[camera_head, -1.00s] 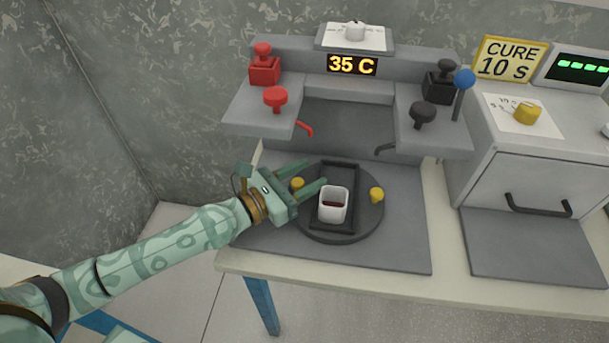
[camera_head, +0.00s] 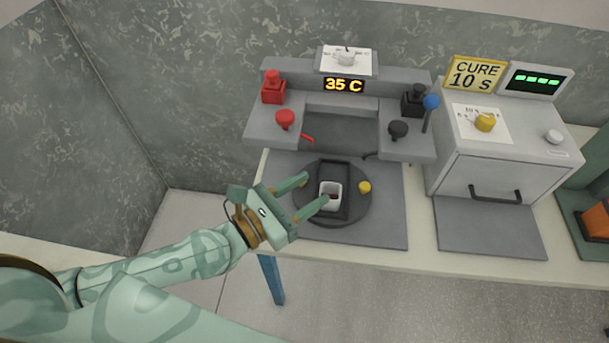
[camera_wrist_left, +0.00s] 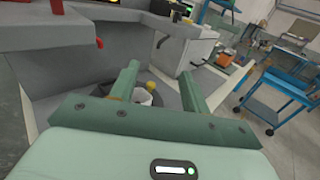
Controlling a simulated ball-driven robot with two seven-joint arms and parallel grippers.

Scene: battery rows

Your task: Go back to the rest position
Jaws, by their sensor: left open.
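My left gripper (camera_head: 309,197) is open and empty in the head view, at the left of the round dark turntable (camera_head: 352,213). Its fingers point right, and one fingertip partly overlaps a white cup (camera_head: 331,189) in the picture. I cannot tell whether they touch. My right gripper is not in view.
The grey machine (camera_head: 270,121) behind reads "35 C" and carries red and black knobs. A yellow knob (camera_head: 364,187) sits at the turntable's right. A curing oven (camera_head: 500,165) stands to the right. Floor is open left of the table. A blue cart (camera_wrist_left: 285,85) shows in the wrist view.

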